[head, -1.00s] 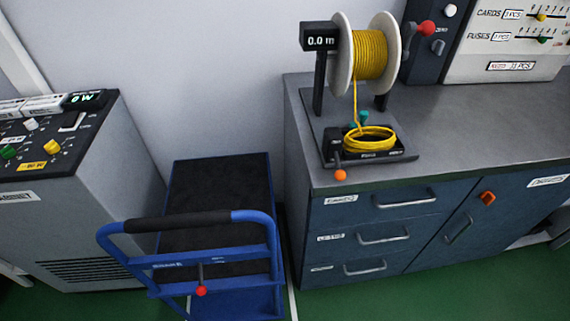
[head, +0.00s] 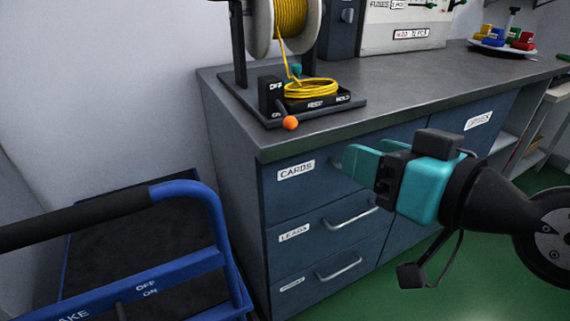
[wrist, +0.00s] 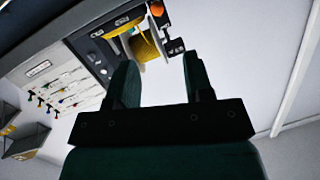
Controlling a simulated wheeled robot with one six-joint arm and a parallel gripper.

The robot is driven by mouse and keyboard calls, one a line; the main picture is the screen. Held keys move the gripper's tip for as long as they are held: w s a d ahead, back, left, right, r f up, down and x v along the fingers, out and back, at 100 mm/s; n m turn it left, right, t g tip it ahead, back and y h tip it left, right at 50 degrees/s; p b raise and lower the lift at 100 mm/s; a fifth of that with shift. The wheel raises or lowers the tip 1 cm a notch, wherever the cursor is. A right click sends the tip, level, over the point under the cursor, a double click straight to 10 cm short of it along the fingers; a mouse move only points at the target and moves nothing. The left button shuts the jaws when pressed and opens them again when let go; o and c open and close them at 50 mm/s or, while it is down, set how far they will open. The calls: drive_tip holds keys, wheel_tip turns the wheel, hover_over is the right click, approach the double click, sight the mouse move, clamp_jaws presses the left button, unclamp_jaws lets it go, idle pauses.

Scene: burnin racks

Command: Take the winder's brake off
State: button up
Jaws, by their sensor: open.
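The winder stands on the bench, its white-flanged spool (head: 292,20) of yellow cord cut off at the top of the head view. On its black base, a small box (head: 270,94) is marked OFF at the top and apparently ON lower down. Its lever, with an orange ball (head: 290,122), points low toward the front. A teal knob (head: 295,70) stands behind a coil of yellow cord (head: 311,89). My gripper (head: 352,162) is open and empty, in front of the drawers, right of and below the orange ball. The wrist view shows the spool (wrist: 145,47) and orange ball (wrist: 156,9) beyond my fingers.
A blue trolley (head: 190,190) with its own OFF and ON marks stands at the lower left. The bench top (head: 400,85) is clear right of the winder. Drawer handles (head: 347,216) stick out below. A plate of coloured pieces (head: 503,42) is at the back right.

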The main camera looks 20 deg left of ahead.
sight(294, 122)
drive_tip(key=w+a+p, duration=0.1)
drive_tip(key=w+a, duration=0.2)
drive_tip(key=a, duration=0.2)
drive_tip(key=w+a+f+t+p, duration=0.1)
drive_tip(key=w+a, duration=0.3)
drive_tip(key=a, duration=0.1)
drive_tip(key=w+a+f+t+y+p, duration=0.1)
drive_tip(key=w+a+p, duration=0.1)
drive_tip(key=a, duration=0.3)
drive_tip(key=shift+w+a+f, duration=0.1)
drive_tip(key=shift+w+f, duration=0.1)
drive_tip(key=shift+w, duration=0.7)
clamp_jaws()
